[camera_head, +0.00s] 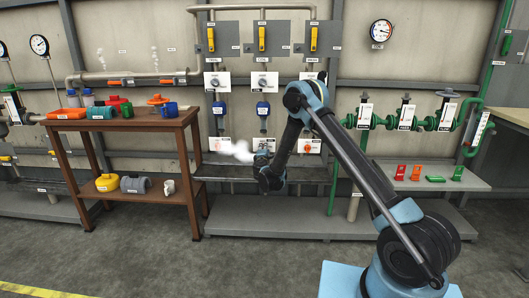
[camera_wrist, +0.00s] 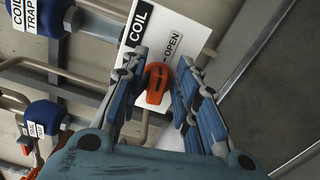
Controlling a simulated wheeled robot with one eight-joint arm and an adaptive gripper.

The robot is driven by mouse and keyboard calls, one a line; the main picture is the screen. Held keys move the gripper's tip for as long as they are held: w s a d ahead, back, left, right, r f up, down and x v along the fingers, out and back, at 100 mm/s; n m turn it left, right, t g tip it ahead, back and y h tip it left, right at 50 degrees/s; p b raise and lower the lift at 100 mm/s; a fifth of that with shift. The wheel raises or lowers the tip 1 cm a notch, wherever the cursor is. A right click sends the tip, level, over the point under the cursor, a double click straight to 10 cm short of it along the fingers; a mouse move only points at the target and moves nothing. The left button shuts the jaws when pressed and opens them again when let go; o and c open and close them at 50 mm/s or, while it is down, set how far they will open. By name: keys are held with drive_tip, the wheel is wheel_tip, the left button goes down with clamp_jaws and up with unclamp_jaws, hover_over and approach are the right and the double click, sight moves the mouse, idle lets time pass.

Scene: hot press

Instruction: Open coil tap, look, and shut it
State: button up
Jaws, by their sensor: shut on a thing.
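The coil tap's orange handle (camera_wrist: 158,84) sits between the fingers of my gripper (camera_wrist: 160,77) in the wrist view. The gripper is shut on it. Behind it is a white plate (camera_wrist: 180,28) marked COIL, with the word OPEN beside the handle. In the head view my gripper (camera_head: 266,172) is at the middle plate of the lower row and hides the handle. A white puff of steam (camera_head: 238,150) shows just left of the gripper.
A wooden table (camera_head: 135,123) with coloured parts stands at left. Green-piped valves (camera_head: 405,118) and a shelf (camera_head: 440,182) with coloured tags are at right. A grey ledge (camera_head: 225,172) runs below the taps.

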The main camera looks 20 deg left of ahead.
drive_tip(key=shift+w+m, duration=0.15)
drive_tip(key=shift+m, duration=0.75)
drive_tip(key=shift+f, duration=0.1)
drive_tip(key=o, duration=0.7)
drive_tip(key=v, duration=1.2)
drive_tip(key=shift+f, duration=0.1)
